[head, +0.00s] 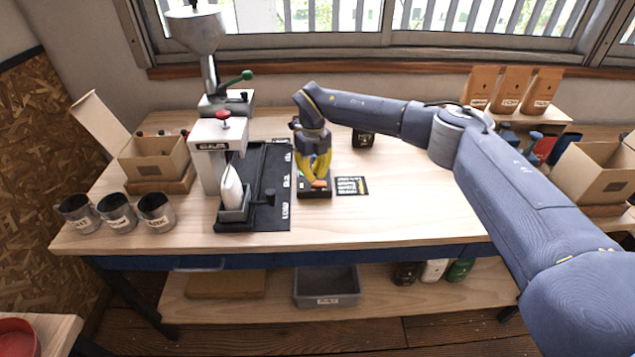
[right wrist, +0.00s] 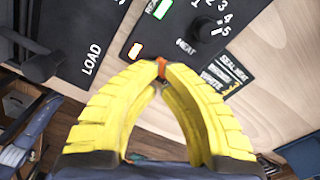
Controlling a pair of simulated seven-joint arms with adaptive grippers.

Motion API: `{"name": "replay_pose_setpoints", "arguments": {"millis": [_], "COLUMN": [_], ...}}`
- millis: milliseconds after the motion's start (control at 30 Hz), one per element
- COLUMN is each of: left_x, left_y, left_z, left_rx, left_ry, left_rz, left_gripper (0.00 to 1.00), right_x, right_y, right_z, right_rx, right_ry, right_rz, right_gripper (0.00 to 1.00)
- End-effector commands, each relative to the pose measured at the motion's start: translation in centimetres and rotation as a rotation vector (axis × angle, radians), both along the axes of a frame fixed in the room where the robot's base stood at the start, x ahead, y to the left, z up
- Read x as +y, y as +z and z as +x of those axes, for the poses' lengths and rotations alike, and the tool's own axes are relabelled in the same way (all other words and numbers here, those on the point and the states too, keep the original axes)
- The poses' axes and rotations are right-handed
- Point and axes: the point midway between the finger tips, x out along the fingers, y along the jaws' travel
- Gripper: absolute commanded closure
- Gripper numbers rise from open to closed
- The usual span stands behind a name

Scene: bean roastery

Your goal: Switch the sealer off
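In the right wrist view the box panel (right wrist: 150,28) shows a lit green lamp, a lit orange-red patch and a HEAT dial (right wrist: 205,30) with numbers. My right gripper (head: 318,181) points down over the box, its yellow fingertips (right wrist: 160,72) brought together. A small orange piece shows at the tips; I cannot tell whether they touch it. My left gripper is out of view.
A dark mat (head: 270,185) marked LOAD lies left of the box, and a small label card (head: 352,186) lies right. Metal cups (head: 115,212) and an open carton (head: 152,158) stand at the left. The table's front right is clear.

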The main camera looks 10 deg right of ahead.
Motion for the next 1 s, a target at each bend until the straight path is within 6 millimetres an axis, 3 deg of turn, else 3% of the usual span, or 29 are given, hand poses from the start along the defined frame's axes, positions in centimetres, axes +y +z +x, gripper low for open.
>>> {"name": "replay_pose_setpoints", "arguments": {"millis": [1000], "left_x": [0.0], "left_y": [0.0], "left_z": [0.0], "left_rx": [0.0], "left_ry": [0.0], "left_rz": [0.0], "left_gripper": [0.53], "right_x": [0.0], "right_y": [-1.3], "right_z": [0.0], "right_rx": [0.001], "right_ry": [0.0], "right_rz": [0.0], "right_gripper": [1.0]}}
